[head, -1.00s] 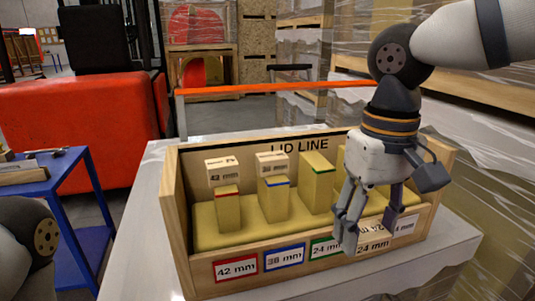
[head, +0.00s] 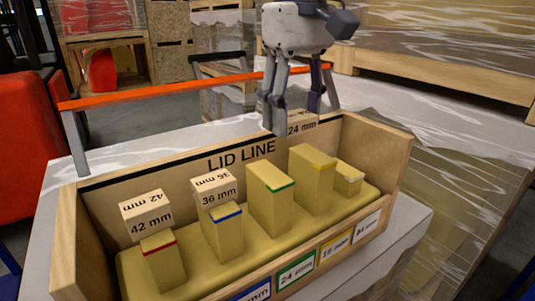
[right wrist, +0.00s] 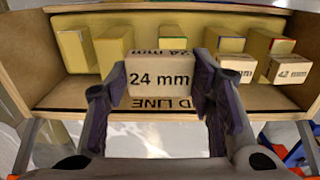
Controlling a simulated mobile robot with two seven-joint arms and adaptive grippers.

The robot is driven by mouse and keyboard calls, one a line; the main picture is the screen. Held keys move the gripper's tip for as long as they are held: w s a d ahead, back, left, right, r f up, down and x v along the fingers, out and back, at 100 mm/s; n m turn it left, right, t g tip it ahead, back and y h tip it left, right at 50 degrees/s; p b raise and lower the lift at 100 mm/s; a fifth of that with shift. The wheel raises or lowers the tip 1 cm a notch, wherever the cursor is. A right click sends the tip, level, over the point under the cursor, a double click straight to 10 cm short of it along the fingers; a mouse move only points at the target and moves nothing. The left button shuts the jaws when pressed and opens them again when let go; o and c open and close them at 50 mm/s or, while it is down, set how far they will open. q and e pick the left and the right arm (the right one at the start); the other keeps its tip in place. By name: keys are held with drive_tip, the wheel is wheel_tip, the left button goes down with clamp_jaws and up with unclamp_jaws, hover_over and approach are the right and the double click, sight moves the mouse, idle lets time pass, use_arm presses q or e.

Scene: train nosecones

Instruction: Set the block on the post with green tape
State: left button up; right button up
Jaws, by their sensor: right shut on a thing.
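My right gripper (head: 297,112) is shut on a pale block marked 24 mm (head: 302,128). It holds the block raised near the back wall, behind and above the posts. The right wrist view shows the 24 mm block (right wrist: 160,78) between both fingers. The post with green tape (head: 270,200) stands in the middle of the row, and I see no block on it. My left gripper is out of the head view.
The wooden box (head: 70,240) has a back wall marked LID LINE. A 42 mm block (head: 146,215) is at the red-taped post, a 36 mm block (head: 214,187) at the blue-taped post. The yellow-taped post (head: 312,182) and white-taped post (head: 347,182) have bare tops.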

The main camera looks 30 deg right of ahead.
sight(269, 172)
drive_tip(key=w+f, duration=0.1)
drive_tip(key=f, duration=0.1)
drive_tip(key=w+a+f, duration=0.1)
drive_tip(key=f, duration=0.2)
drive_tip(key=w+a+f, duration=0.1)
drive_tip(key=f, duration=0.2)
drive_tip(key=shift+w+a, duration=0.25)
drive_tip(key=shift+f, duration=0.25)
drive_tip(key=shift+f, duration=0.2)
drive_tip(key=o, duration=0.9)
drive_tip(key=shift+r, duration=0.15)
wheel_tip(269, 172, up, 12)
drive_tip(key=shift+r+b, duration=0.1)
drive_tip(key=shift+b, duration=0.2)
